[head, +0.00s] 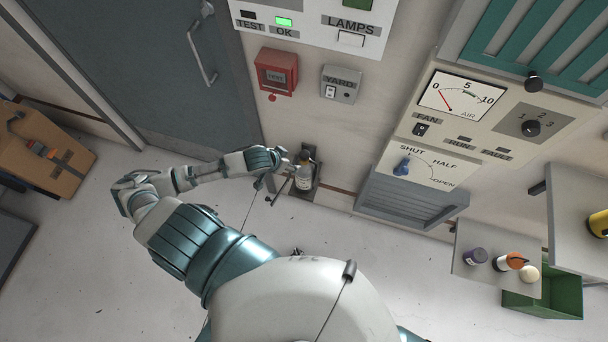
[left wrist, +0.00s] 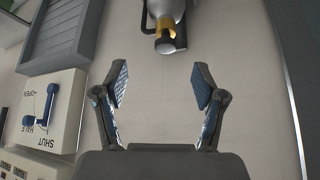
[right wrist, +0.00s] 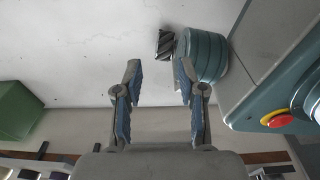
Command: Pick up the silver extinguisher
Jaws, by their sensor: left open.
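The silver extinguisher (head: 304,180) stands upright against a dark bracket at the foot of the wall, right of the door. It has a pale label and a yellowish part near its top. In the left wrist view, part of the silver extinguisher (left wrist: 165,14) with a yellow band and black fittings shows at the top edge, beyond the fingertips. My left gripper (head: 283,178) is just left of it in the head view. My left gripper (left wrist: 161,80) is open and empty, with wall between its fingers. My right gripper (right wrist: 158,78) is open and empty, away from the extinguisher.
A control panel with a blue lever (head: 402,167) and a grey louvred vent (head: 405,200) are right of the extinguisher. A red test box (head: 275,73) and a grey yard switch (head: 341,84) are above. A shelf (head: 495,257) holds small items over a green bin (head: 545,300).

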